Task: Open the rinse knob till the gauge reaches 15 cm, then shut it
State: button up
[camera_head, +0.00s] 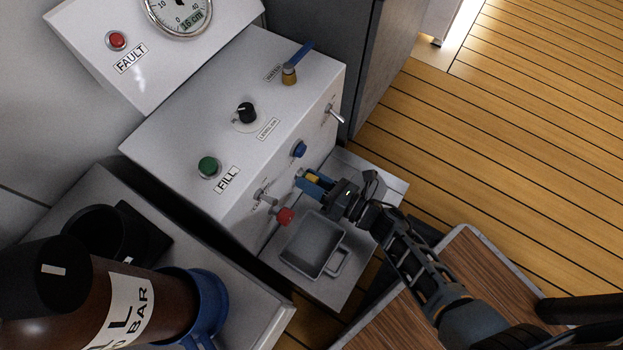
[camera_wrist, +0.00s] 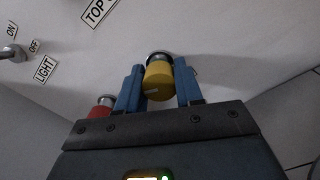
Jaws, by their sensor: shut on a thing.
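My gripper (camera_head: 310,183) is shut on a yellow knob (camera_head: 313,175) on the front face of the white panel (camera_head: 215,120). In the wrist view, the two blue fingers of my gripper (camera_wrist: 159,90) stand on either side of the yellow knob (camera_wrist: 158,80). I cannot read a label for this knob, so I cannot tell from the lettering that it is the rinse knob. The round gauge (camera_head: 180,12) at the top is partly cut off, and its readout shows 16 cm.
A red knob (camera_head: 285,216) and a blue knob (camera_head: 299,149) flank the yellow one. A grey basin (camera_head: 313,245) stands below my gripper. The panel's top has a blue-handled lever (camera_head: 298,61), a black dial (camera_head: 246,112) and a green button (camera_head: 208,167).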

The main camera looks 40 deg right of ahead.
jog(key=m, duration=0.7)
jog(key=shift+s+a, duration=0.1)
jog(key=shift+s, duration=0.05)
jog(key=m, duration=0.6)
jog(key=shift+m, duration=0.3)
jog(key=o, duration=1)
jog(key=shift+p+v, duration=1.05)
jog(key=shift+v, duration=2.8)
jog(key=shift+r, duration=0.1)
